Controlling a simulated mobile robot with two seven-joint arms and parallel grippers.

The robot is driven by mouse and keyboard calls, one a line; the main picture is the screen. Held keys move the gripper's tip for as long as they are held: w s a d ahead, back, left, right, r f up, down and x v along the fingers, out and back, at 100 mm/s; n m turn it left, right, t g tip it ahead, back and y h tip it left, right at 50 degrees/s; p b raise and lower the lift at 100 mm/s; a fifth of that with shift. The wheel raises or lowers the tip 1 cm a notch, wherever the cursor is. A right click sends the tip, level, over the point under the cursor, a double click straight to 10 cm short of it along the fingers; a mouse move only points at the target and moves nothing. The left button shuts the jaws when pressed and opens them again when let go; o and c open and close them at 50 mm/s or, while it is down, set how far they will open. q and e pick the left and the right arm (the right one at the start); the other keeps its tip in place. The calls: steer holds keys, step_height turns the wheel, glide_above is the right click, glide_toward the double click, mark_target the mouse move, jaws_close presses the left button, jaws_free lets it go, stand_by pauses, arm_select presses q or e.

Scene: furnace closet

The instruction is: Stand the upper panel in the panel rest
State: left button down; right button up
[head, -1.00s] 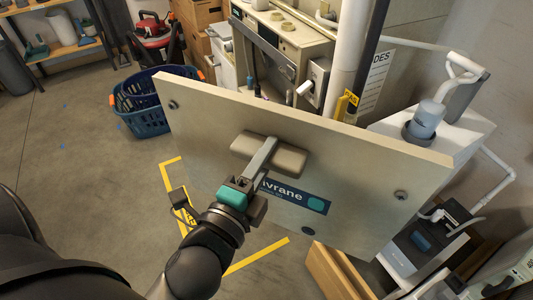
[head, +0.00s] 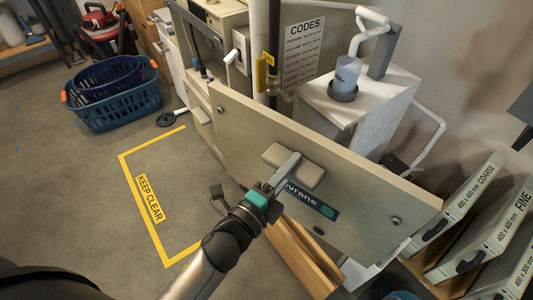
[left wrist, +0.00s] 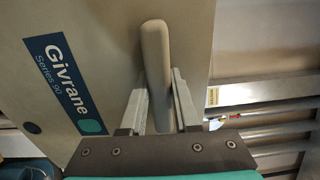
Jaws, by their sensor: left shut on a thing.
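The upper panel (head: 240,120) is a large flat beige plate with a "Givrane" label and a bar handle (head: 293,166). My left gripper (head: 285,172) is shut on that handle and holds the panel tilted. In the left wrist view, the panel (left wrist: 100,30) fills the upper left, and the handle (left wrist: 156,60) lies between the fingers. A light wooden piece (head: 300,262), which looks like the panel rest, stands on the floor below the panel. The panel hides part of it, and I cannot tell whether they touch. My right gripper is not in view.
A yellow "KEEP CLEAR" outline (head: 148,198) marks bare floor at left. A blue basket (head: 115,105) stands beyond it. A white cabinet with a cup (head: 346,75) is behind the panel. Boxed filters (head: 455,205) stand at right. White pipes run along the wall.

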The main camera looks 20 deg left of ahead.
mark_target(292, 191)
arm_select(q)
steer(key=w+d+f+m+h, duration=0.1)
steer(key=f, duration=0.2)
steer(key=d+f+m+g+h+b, duration=0.1)
steer(key=f, duration=0.2)
steer(key=w+d+f+g+h, duration=0.1)
steer(key=d+f+h, duration=0.1)
steer(key=shift+w+d+f+m+b, duration=0.1)
steer(key=shift+w+f+m+b, duration=0.25)
steer(key=shift+f+m+b, duration=0.05)
steer(key=shift+w+d+f+h, duration=0.1)
steer(key=shift+d+f+h, duration=0.15)
steer(key=shift+f, duration=0.35)
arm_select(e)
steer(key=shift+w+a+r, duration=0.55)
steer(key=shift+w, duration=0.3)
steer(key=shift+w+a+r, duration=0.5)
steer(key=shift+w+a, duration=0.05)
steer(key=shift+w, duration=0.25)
arm_select(q)
steer(key=shift+a, duration=0.1)
